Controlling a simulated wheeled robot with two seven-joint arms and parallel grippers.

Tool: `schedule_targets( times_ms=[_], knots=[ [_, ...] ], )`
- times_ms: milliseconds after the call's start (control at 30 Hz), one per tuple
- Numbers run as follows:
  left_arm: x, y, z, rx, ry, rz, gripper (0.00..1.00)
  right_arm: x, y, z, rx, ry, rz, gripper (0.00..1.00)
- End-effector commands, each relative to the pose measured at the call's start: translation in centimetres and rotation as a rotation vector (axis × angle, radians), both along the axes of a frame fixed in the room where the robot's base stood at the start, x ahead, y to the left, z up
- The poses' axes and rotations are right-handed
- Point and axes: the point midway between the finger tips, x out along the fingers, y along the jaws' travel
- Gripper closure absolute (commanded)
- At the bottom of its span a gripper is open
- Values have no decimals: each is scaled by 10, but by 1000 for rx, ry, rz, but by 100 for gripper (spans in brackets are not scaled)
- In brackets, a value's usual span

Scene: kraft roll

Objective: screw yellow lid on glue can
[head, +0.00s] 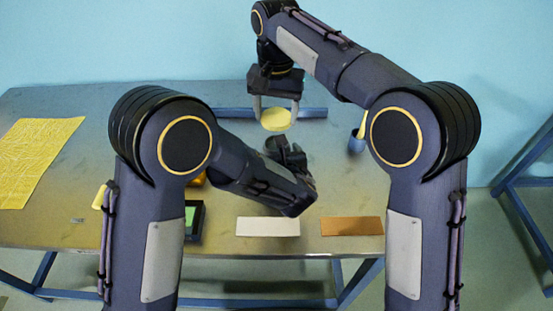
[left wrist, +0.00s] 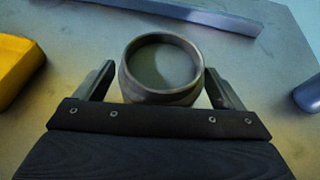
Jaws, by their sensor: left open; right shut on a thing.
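The yellow lid (head: 276,119) is a round disc held between the fingers of my right gripper (head: 276,108), near the back middle of the table in the head view. My right gripper is shut on it. The glue can (left wrist: 150,96) is a dark grey, round, open-topped can in the left wrist view. My left gripper (left wrist: 158,78) is open, with one finger on each side of the can and gaps visible at both sides. In the head view my left gripper (head: 286,153) is below the lid and partly hides the can.
A blue bar (head: 313,113) lies behind the can. A blue cup (head: 356,144) stands to the right. A yellow patterned sheet (head: 35,160), a white strip (head: 268,227) and a brown strip (head: 351,226) lie on the table (head: 95,115). A yellow object (left wrist: 14,66) is left of the can.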

Motion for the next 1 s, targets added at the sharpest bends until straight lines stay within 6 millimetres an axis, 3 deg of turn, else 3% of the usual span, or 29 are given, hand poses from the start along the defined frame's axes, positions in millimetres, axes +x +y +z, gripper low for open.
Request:
schedule_targets(
  times_ms=[333, 833, 1000],
  knots=[
    [3, 1, -1, 1, 0, 0, 10, 0, 0, 0, 0, 0, 0, 57],
    [2, 1, -1, 0, 0, 0, 76, 0, 0, 0, 0, 0, 0, 57],
    [2, 1, -1, 0, 0, 0, 77, 0, 0, -11, -2, 2, 0, 57]
  ],
)
